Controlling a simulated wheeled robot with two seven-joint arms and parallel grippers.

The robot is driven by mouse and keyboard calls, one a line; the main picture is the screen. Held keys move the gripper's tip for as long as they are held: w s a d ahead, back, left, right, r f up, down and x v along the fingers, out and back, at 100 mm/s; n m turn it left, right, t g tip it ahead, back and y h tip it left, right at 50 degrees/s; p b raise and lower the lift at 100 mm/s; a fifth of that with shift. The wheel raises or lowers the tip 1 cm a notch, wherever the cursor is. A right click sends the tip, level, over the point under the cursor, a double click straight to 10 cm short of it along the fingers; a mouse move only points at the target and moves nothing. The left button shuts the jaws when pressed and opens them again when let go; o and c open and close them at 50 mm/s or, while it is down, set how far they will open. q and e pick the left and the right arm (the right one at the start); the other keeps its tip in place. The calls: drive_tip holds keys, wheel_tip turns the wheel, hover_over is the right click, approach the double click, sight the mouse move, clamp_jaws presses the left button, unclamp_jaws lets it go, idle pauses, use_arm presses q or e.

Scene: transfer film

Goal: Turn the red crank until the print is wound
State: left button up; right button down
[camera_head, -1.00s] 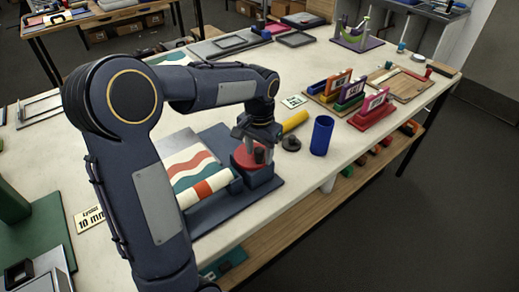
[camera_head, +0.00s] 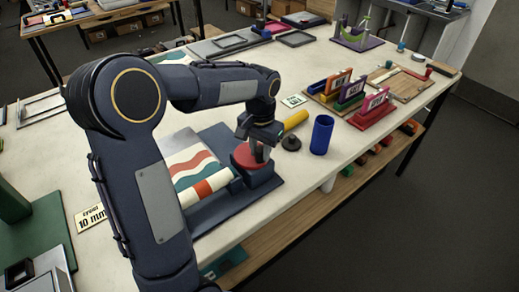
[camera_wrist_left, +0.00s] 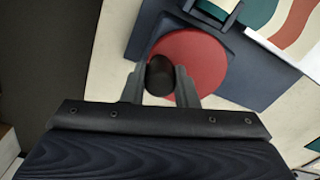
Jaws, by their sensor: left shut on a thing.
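The red crank disc (camera_head: 243,158) sits on a dark blue press base (camera_head: 262,180) on the white table. Its dark upright knob (camera_wrist_left: 160,76) stands near the disc's edge, between the fingers in the left wrist view. My left gripper (camera_head: 261,151) is above the disc, shut on this knob; in the wrist view its two fingers (camera_wrist_left: 160,88) touch or nearly touch both sides. The striped print (camera_head: 192,168), in cream, teal and orange, lies beside the crank, with a rolled part along its front edge. My right gripper does not show.
A blue cup (camera_head: 321,135), a yellow cylinder (camera_head: 296,120) and a small dark knobbed piece (camera_head: 291,143) stand close behind and right of the crank. Coloured racks (camera_head: 372,108) stand farther right. The table's front edge is close to the press.

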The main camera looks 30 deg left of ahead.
use_arm(q)
drive_tip(key=n, duration=0.2)
drive_tip(key=w+n, duration=0.1)
drive_tip(key=n, duration=0.1)
drive_tip(key=shift+w+d, duration=0.1)
drive_tip(key=shift+w, duration=0.05)
drive_tip(key=n, duration=0.2)
drive_tip(key=w+n, duration=0.1)
drive_tip(key=shift+n+p, duration=0.4)
drive_tip(key=n, duration=0.1)
drive_tip(key=w+n, duration=0.1)
drive_tip(key=n, duration=0.1)
drive_tip(key=shift+a+n+p, duration=0.3)
drive_tip(key=shift+a, duration=0.1)
drive_tip(key=shift+w+a+n+p, duration=0.15)
drive_tip(key=shift+a+n, duration=0.05)
drive_tip(key=shift+n, duration=0.55)
drive_tip(key=shift+w+a+n+p, duration=0.15)
drive_tip(key=shift+w+n, duration=0.05)
drive_tip(key=shift+n, duration=0.5)
drive_tip(key=shift+w+a+n+p, duration=0.15)
drive_tip(key=shift+a+n, duration=0.05)
drive_tip(key=shift+n, duration=0.55)
drive_tip(key=o, duration=1)
drive_tip(key=shift+r+b, duration=0.35)
drive_tip(key=shift+r, duration=3.6)
